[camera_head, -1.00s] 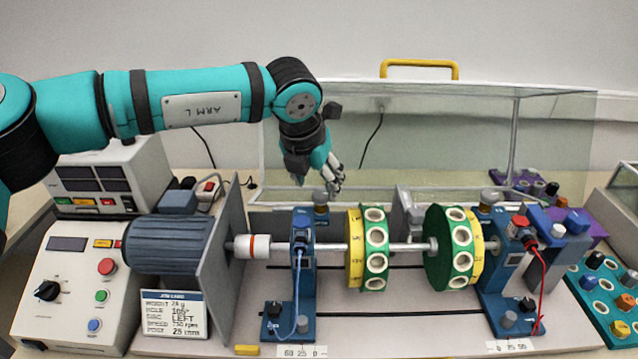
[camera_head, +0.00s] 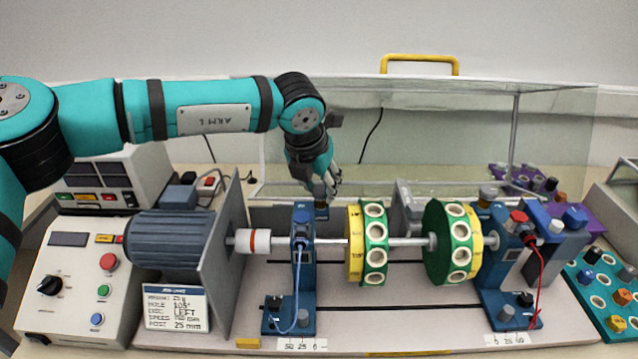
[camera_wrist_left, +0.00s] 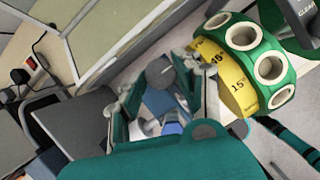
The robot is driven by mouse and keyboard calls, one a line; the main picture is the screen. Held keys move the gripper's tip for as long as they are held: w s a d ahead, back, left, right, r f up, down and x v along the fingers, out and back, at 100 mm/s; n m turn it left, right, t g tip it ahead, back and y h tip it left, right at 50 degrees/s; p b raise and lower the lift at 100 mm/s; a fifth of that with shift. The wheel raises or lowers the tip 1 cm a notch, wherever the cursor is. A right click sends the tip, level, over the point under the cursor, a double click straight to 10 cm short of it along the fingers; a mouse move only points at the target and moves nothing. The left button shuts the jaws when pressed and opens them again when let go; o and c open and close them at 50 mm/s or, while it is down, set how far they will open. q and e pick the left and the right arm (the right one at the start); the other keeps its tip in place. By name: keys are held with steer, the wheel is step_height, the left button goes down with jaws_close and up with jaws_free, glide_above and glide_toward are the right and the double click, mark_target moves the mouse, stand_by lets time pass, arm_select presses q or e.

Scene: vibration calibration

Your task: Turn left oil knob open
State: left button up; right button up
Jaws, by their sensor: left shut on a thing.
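The left oil knob is a grey cap on top of the left blue bearing post (camera_head: 303,262). In the head view my left gripper (camera_head: 324,193) covers it from above. In the left wrist view the grey knob (camera_wrist_left: 160,73) shows between the two fingers, over blue bearing parts. My left gripper is shut on the knob, its fingers on either side. How far the knob is turned cannot be told. The right oil knob (camera_head: 488,193) sits on the right blue bearing post (camera_head: 500,290). My right gripper is not in view.
A shaft with two green-and-yellow discs (camera_head: 374,245) (camera_head: 452,245) runs right of the left post. A motor (camera_head: 170,242) and a grey plate (camera_head: 222,250) stand to the left. A clear guard with a yellow handle (camera_head: 420,58) is behind.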

arm_select(q)
steer(key=shift+a+f+m+h+b, duration=0.1)
steer(key=shift+m+h+b, duration=0.3)
steer(key=shift+m+b, duration=0.35)
steer(key=shift+w+m+b, duration=0.1)
steer(key=shift+m+b, duration=0.2)
steer(key=shift+m, duration=0.55)
steer(key=shift+m+g+h, duration=0.5)
steer(key=shift+m, duration=0.4)
steer(key=shift+w+a+m+g+h, duration=0.1)
steer(key=shift+m+g+h, duration=0.2)
steer(key=shift+m, duration=0.6)
steer(key=m+g, duration=0.1)
steer(key=m, duration=0.1)
steer(key=shift+r+m+p, duration=0.2)
steer(key=shift+m+p, duration=0.1)
steer(key=shift+m, duration=0.1)
steer(key=m, duration=0.1)
steer(key=m+g+p, duration=0.1)
steer(key=shift+w+m+h, duration=0.2)
steer(key=shift+m+h, duration=0.1)
steer(key=shift+m, duration=0.1)
steer(key=m+g+p, duration=0.1)
steer(key=m, duration=0.1)
steer(key=m+g+p, duration=0.1)
steer(key=m, duration=0.2)
steer(key=shift+w, duration=0.2)
steer(key=shift+m, duration=0.4)
